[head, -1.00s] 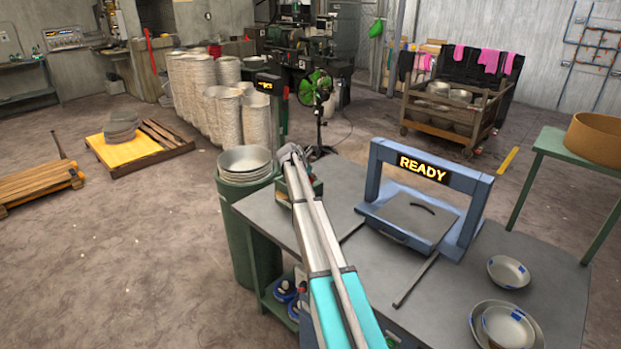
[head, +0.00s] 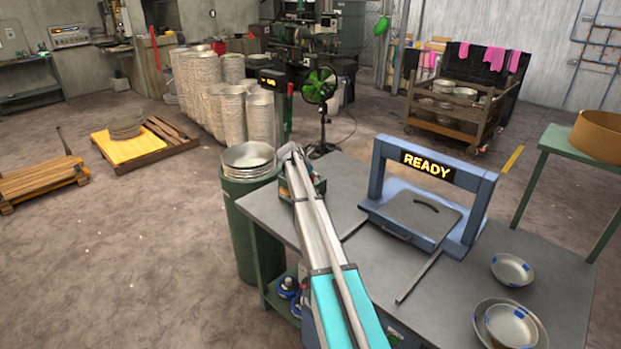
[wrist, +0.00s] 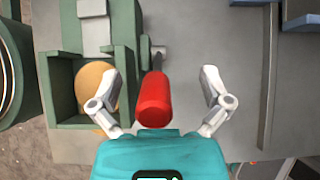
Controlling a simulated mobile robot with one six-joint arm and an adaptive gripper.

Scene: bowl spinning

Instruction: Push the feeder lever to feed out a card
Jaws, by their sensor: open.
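My gripper (wrist: 159,76) is open in the wrist view, with one grey finger on each side of a red lever handle (wrist: 155,100). The handle points toward the wrist camera and sits on a grey stem. I cannot tell whether either finger touches it; gaps show on both sides. Left of it is the green feeder box (wrist: 59,92), with a round tan piece (wrist: 95,87) inside. In the head view my gripper (head: 290,152) is at the table's left corner, where my arm hides most of the green feeder (head: 318,184). No fed-out card is clearly visible.
The grey table (head: 400,265) carries a blue press frame (head: 375,170) with a lit READY sign (head: 427,164) and metal bowls (head: 511,269) at right. A green drum (head: 232,195) with stacked bowls stands close left of my gripper. A fan (head: 318,85) stands behind.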

